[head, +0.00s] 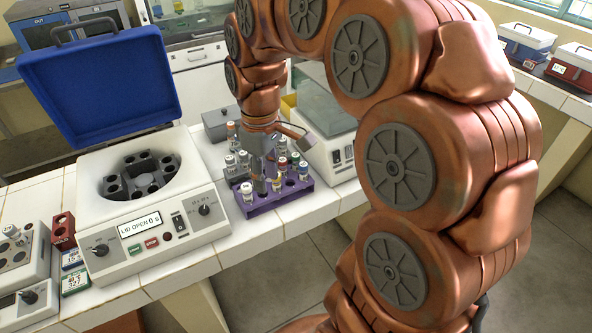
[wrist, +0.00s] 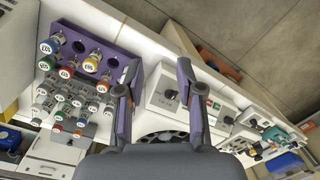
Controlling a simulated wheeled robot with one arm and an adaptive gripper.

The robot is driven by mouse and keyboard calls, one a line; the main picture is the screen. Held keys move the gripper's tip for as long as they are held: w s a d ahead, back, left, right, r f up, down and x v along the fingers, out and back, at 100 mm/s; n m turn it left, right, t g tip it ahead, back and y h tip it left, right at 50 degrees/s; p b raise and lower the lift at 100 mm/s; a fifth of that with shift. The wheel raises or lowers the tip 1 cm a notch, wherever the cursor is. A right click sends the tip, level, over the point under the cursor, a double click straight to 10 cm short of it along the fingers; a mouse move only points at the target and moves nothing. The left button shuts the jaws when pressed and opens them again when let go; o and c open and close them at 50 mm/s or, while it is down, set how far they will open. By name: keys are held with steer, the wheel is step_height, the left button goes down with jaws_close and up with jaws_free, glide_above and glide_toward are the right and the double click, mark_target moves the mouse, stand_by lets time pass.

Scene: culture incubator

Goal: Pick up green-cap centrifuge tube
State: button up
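A purple rack (head: 262,209) holds several upright tubes with coloured caps; it also shows in the wrist view (wrist: 112,46). Among the smaller tubes beside it in the wrist view, one cap looks greenish (wrist: 59,116), but it is too small to be sure.
A white centrifuge (head: 150,232) with its blue lid (head: 100,80) raised stands left of the rack; its display reads LID OPEN. A white device with a clear cover (head: 330,100) stands behind the rack at right. The tiled bench's front edge is close to the rack.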

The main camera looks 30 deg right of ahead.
steer(key=w+d+f+n+b, duration=0.35)
steer(key=w+d, duration=0.55)
steer(key=w, duration=0.3)
glide_above(296, 155)
steer(key=shift+n+t, duration=0.25)
steer(key=shift+t, duration=0.15)
step_height(296, 155, down, 5)
steer(key=shift+s+f+b, duration=0.1)
steer(key=shift+f+b, duration=0.05)
steer(key=shift+b, duration=0.2)
steer(key=shift+d+f, duration=0.1)
steer(key=shift+f, duration=0.1)
steer(key=shift+f+p, duration=1.7)
steer(key=shift+f, duration=2)
steer(key=shift+c, duration=0.2)
jaws_close()
